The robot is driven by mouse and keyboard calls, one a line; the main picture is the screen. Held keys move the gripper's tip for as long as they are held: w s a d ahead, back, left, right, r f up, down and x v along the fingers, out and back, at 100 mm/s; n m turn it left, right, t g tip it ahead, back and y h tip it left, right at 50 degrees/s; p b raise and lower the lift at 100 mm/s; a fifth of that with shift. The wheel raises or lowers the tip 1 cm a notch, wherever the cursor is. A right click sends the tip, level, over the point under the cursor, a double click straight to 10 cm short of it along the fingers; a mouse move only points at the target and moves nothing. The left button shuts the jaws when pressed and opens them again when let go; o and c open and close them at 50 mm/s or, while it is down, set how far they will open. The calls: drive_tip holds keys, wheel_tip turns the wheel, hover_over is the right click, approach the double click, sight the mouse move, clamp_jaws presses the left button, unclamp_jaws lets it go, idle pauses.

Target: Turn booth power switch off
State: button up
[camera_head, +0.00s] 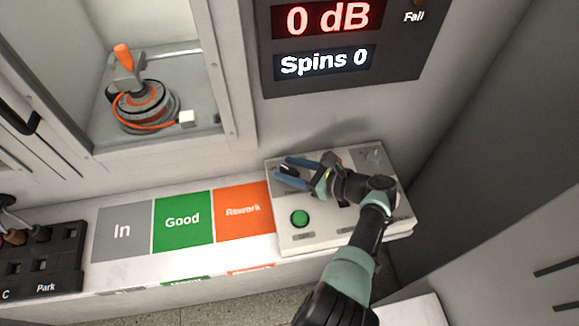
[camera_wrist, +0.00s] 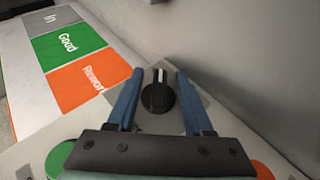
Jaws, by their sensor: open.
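The control panel (camera_head: 325,235) is a pale grey sloped box at the right end of the bench. A black rotary switch (camera_wrist: 157,96) with a white pointer mark sits on it. My gripper (camera_head: 284,169) is over the upper left of the panel, its blue fingers spread. In the wrist view my gripper (camera_wrist: 160,76) is open, with one finger on each side of the switch. I cannot tell whether either finger touches it. The pointer mark points roughly away from the wrist. Any label by the switch is hidden or unreadable.
A green button (camera_head: 299,218) is on the panel's lower left, and a grey knob (camera_head: 374,155) is at its upper right. In, Good and Rework (camera_head: 243,212) zones lie empty to the left. A booth holds an orange-and-grey motor (camera_head: 142,105). A display (camera_head: 325,62) reads 0 dB, Spins 0.

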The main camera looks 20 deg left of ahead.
drive_tip(key=p+v, duration=0.2)
drive_tip(key=v, duration=1.1)
drive_tip(key=shift+a, duration=0.1)
